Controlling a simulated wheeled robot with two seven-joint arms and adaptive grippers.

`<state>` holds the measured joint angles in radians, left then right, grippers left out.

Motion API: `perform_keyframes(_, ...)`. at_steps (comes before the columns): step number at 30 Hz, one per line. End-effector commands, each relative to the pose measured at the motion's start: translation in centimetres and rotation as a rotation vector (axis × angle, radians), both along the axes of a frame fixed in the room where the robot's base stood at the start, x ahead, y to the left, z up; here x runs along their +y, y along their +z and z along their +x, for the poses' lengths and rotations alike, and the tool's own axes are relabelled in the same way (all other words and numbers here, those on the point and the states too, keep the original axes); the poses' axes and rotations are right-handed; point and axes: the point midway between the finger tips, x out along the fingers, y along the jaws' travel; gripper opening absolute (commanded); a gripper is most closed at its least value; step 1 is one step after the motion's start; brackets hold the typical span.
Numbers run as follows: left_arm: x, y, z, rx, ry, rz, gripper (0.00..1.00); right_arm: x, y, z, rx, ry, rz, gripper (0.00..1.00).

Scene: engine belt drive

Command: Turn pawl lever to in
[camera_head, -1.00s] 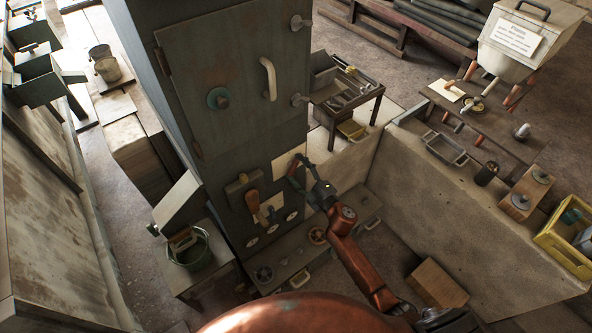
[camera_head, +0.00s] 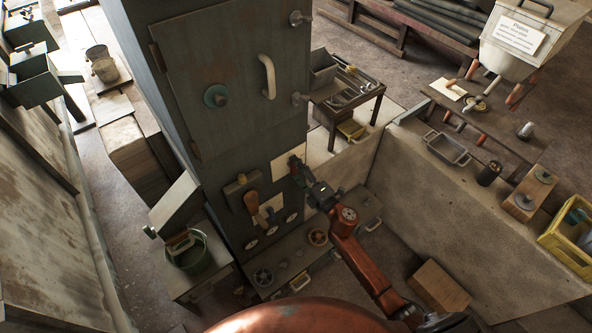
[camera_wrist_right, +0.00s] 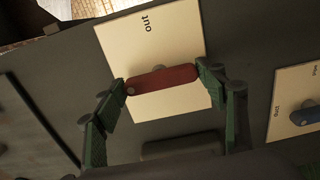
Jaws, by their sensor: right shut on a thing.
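In the right wrist view, a red lever (camera_wrist_right: 162,79) lies across a cream plate (camera_wrist_right: 172,38) marked "out"; no other word on that plate can be read. My right gripper (camera_wrist_right: 160,95) has its green-padded fingers at the two ends of the lever and is shut on it. In the head view, my right gripper (camera_head: 297,167) is at the cream plate (camera_head: 282,166) on the lower front of the dark cabinet (camera_head: 228,85) and hides most of the lever. My left gripper is not in view.
A second cream plate (camera_wrist_right: 296,82) with a blue lever (camera_wrist_right: 305,117) is close by on the right in the wrist view. A concrete wall (camera_head: 420,195) stands to the right.

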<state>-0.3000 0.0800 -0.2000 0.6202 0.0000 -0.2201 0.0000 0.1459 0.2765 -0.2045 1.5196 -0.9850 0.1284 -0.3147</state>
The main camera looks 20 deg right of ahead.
Motion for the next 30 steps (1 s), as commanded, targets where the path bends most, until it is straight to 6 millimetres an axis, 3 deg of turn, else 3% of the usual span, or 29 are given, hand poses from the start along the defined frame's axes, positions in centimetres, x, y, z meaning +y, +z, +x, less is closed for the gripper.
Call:
perform_keyframes(10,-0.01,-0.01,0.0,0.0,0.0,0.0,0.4,0.15,-0.13,-0.06,-0.001,0.003,-0.008,0.41)
perform_keyframes(11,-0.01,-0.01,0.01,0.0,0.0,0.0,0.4,0.15,-0.13,-0.06,-0.001,0.003,-0.008,0.67)
perform_keyframes(18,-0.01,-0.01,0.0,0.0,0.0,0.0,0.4,0.06,-0.07,-0.03,-0.001,0.002,-0.005,0.83)
perform_keyframes(30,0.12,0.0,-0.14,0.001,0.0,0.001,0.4,-0.37,-0.09,-0.93,-0.001,0.0,-0.005,0.83)
